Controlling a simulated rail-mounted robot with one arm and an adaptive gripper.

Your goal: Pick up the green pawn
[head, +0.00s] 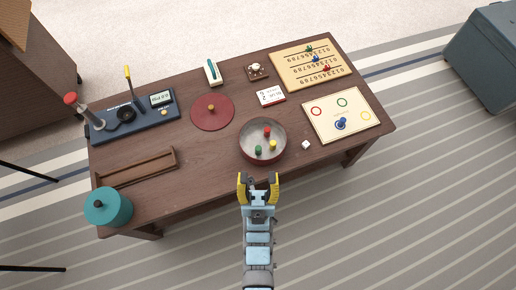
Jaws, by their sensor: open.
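A green pawn (258,150) is inside a round dark red tin (242,150) near the front middle of the table. It is at the front left of the tin's inside. A yellow pawn (273,146) and a red pawn (267,132) are in the same tin, to its right and behind it. My gripper (258,178) has yellow fingers, which are apart with nothing between them. In the picture it is just below the tin's front edge, near the table's front edge. Its height above the table is hard to tell. Another green piece (309,49) is on the board at the back right.
A round red lid (212,112) lies behind left of the tin. A white die (306,145) and a ring-marked board (320,127) with a blue pawn (341,124) are to the right. A wooden rack (135,167) and teal canister (108,207) are left.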

